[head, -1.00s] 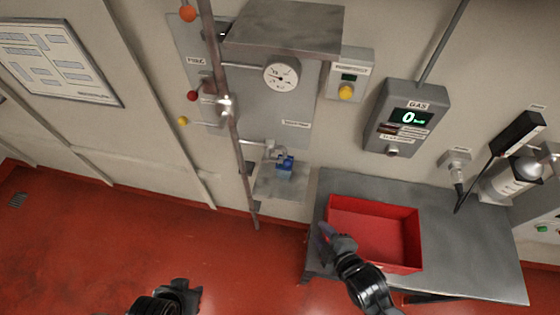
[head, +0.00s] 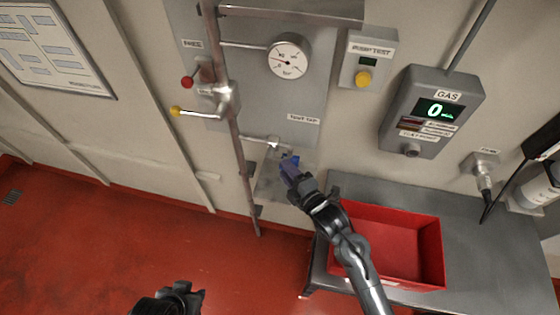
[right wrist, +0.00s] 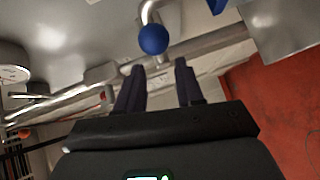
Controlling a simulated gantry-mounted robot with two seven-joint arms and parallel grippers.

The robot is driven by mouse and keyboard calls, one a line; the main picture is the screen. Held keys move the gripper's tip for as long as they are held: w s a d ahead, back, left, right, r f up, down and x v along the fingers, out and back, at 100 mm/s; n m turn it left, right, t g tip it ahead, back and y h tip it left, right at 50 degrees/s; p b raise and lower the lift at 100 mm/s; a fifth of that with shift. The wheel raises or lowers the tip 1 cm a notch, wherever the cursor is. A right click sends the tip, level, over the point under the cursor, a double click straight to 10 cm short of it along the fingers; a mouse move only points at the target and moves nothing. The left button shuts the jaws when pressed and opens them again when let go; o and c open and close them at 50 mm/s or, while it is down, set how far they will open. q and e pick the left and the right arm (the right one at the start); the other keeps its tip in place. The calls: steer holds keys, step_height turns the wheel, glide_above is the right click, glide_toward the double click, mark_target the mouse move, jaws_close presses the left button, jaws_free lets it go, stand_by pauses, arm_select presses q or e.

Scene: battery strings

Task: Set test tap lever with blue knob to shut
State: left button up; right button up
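The test tap (head: 273,143) is a silver fitting on a pipe on the grey wall panel, beside a "TEST TAP" label. In the right wrist view the round blue knob (right wrist: 153,39) sits on a curved silver lever. My right gripper (head: 290,170) is in front of the tap and covers part of it in the head view. In the right wrist view its fingers (right wrist: 160,75) are apart and empty, with the knob just beyond the tips. My left gripper (head: 193,298) is low over the floor, too dark to judge.
A red tray (head: 440,250) stands on the grey table (head: 480,260) beneath my right arm. A vertical pipe (head: 238,160) runs left of the tap, near levers with a red knob (head: 187,82) and a yellow knob (head: 175,111). A small shelf (head: 268,187) is below the tap.

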steer(key=shift+x, duration=2.3)
steer(key=shift+d, duration=0.1)
jaws_close()
